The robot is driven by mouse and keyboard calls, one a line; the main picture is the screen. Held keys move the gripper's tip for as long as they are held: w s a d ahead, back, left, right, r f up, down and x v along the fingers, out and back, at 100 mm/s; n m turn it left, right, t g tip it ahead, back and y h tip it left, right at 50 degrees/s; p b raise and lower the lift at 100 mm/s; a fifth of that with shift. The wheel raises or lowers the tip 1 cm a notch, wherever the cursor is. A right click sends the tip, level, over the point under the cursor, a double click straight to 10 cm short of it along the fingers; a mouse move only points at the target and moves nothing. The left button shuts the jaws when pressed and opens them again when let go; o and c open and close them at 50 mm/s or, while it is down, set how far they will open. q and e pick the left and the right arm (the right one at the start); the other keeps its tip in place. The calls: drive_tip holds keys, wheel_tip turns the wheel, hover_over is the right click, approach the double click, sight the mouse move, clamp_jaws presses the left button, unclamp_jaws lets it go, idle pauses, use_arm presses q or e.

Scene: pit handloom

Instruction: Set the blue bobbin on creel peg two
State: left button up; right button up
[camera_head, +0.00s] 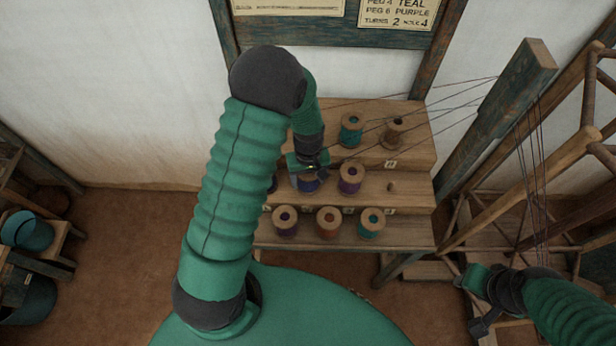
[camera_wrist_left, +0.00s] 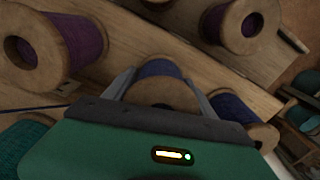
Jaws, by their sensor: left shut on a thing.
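The blue bobbin (camera_head: 308,186) is at the middle step of the wooden creel (camera_head: 412,228), left of a purple bobbin (camera_head: 350,178). My left gripper (camera_head: 309,172) comes down over it from above and is shut on it. In the left wrist view the blue bobbin (camera_wrist_left: 158,70) sits between the two grey fingers (camera_wrist_left: 160,88). The arm hides part of the creel's left side, and the bobbin's lower end is hidden, so I cannot tell whether it is on a peg. My right gripper (camera_head: 478,300) is at the lower right, away from the creel; its jaw state is unclear.
The front step holds purple (camera_head: 285,220), orange-red (camera_head: 328,222) and teal (camera_head: 370,222) bobbins. The back step holds teal (camera_head: 351,130) and brown (camera_head: 395,132) ones. A bare peg (camera_head: 390,187) stands on the middle step. Threads run to the loom frame (camera_head: 515,85) at right.

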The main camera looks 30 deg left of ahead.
use_arm(q)
drive_tip(key=o, duration=1.1)
drive_tip(key=shift+a, duration=0.1)
drive_tip(key=o, duration=0.4)
drive_tip(key=shift+a, duration=0.1)
drive_tip(key=shift+o, duration=1.3)
wheel_tip(320, 180, up, 7)
drive_tip(key=p, duration=0.6)
drive_tip(key=s+d+r+m+t+b, duration=0.2)
drive_tip(key=s+d+r+m+b, duration=0.3)
drive_tip(key=s+d+r+m, duration=0.2)
drive_tip(key=shift+s+d+r+m+t, duration=0.3)
drive_tip(key=shift+s+r+m, duration=0.1)
drive_tip(key=shift+s+m, duration=0.75)
